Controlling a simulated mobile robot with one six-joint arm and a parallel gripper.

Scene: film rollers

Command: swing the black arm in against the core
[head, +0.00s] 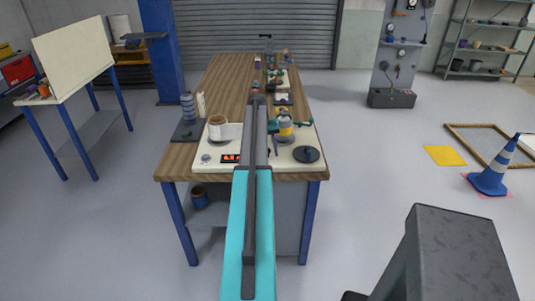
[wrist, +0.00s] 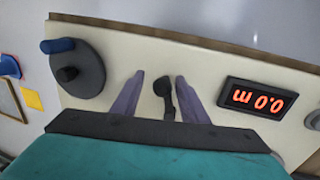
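The black arm (wrist: 164,93) is a short dark lever with a rounded end, standing over the cream base plate (wrist: 205,70) in the wrist view. My gripper (wrist: 158,82) is open, its two purple-grey fingers on either side of the black arm with a visible gap at each side. In the head view my own arm covers the lever and most of the gripper. A white roll with a brown rim (head: 217,128) stands left of my arm, and a grey-and-yellow spool (head: 285,128) stands right of it. I cannot tell which carries the core; neither shows in the wrist view.
A dark disc with a blue handle (wrist: 78,68) is on the other side. The wooden bench (head: 225,75) holds more items farther back. A blue cone (head: 490,172) stands on the open floor at right.

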